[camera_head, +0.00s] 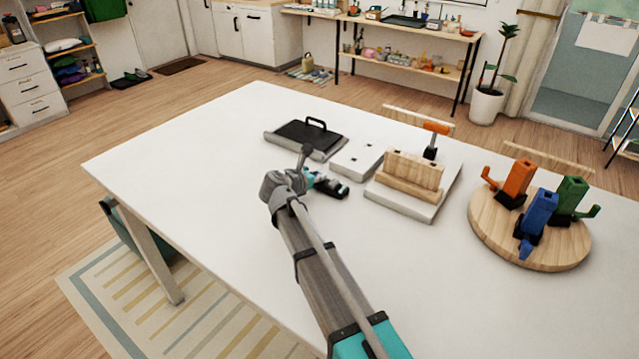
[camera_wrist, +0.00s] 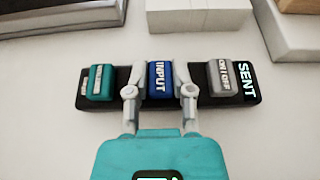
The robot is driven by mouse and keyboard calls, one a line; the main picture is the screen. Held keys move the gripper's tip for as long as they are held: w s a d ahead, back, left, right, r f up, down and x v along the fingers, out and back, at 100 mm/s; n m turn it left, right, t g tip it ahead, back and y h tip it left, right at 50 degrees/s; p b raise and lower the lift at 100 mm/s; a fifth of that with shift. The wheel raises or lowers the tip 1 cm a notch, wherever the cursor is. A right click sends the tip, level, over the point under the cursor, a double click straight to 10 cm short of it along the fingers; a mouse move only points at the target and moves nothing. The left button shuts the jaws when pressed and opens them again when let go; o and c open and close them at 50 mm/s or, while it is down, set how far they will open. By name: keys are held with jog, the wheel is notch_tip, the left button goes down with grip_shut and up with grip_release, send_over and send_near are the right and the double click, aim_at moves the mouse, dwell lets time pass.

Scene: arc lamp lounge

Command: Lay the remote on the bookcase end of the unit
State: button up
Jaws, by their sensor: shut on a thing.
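The remote (camera_wrist: 225,92) is a black bar with a teal, a blue and a grey raised button, and a lit "SENT" readout at its right end. My gripper (camera_wrist: 158,90) is shut on it, with one finger on each side of the blue "INPUT" button. In the head view the remote (camera_head: 330,187) shows just beyond my gripper (camera_head: 312,180), over the white table. I cannot tell whether it touches the table. At the far left of the room, a white drawer unit (camera_head: 25,88) stands beside open shelves (camera_head: 83,48) with folded things; no label confirms it as the unit.
The white table (camera_head: 190,150) holds a black-handled tray (camera_head: 305,135), a white box (camera_head: 357,158), a wooden block on a white base (camera_head: 412,175), and a round wooden board (camera_head: 530,240) with orange, blue and green pieces. The table's left part is clear. A striped rug (camera_head: 130,310) lies below.

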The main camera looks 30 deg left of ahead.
jog(key=shift+r, duration=0.15)
grip_shut()
notch_tip(320, 180, up, 2)
jog(key=shift+r+p, duration=0.1)
jog(key=shift+p, duration=1.1)
jog(key=s+d+r+p, duration=0.9)
jog(key=s+r+p, duration=0.1)
jog(key=shift+s+d+r+p, duration=0.2)
jog(key=shift+r+p, duration=0.05)
jog(key=shift+p, duration=0.05)
jog(key=w+d, duration=0.2)
jog(key=shift+w+d+r, duration=0.15)
jog(key=shift+d, duration=0.25)
dwell(0.4)
